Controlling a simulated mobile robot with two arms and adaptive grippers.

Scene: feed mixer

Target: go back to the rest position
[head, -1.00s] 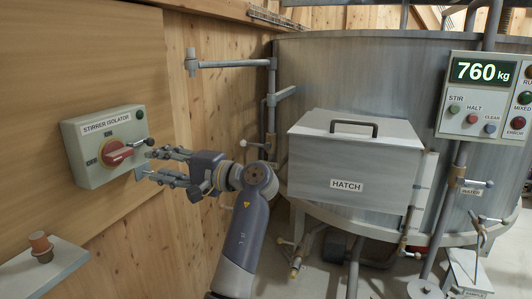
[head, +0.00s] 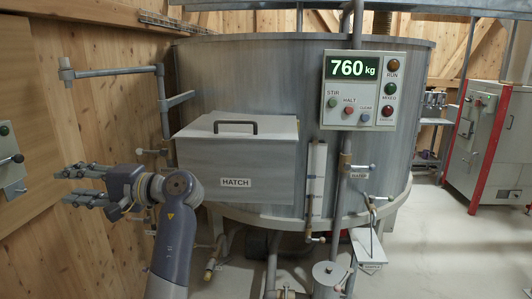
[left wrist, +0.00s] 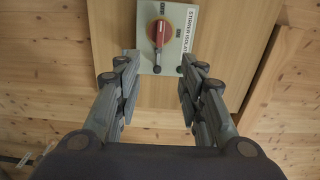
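My left gripper (head: 62,187) is at the left of the head view, in front of the wooden wall. Its fingers point left and are spread apart with nothing between them. The left wrist view also shows the gripper (left wrist: 159,65) open and empty. Beyond its fingertips is the stirrer isolator (left wrist: 182,48), a grey-green box with a red rotary handle (left wrist: 157,32). In the head view only the right edge of the isolator (head: 10,175) shows, apart from the fingertips. My right gripper is not in view.
The round mixer tank (head: 300,85) stands ahead, with a closed hatch (head: 235,165) close to my left arm. Its panel (head: 358,90) reads 760 kg. A pipe arm (head: 110,72) sticks out above the gripper. A red-and-grey cabinet (head: 480,140) is at the right, with open floor before it.

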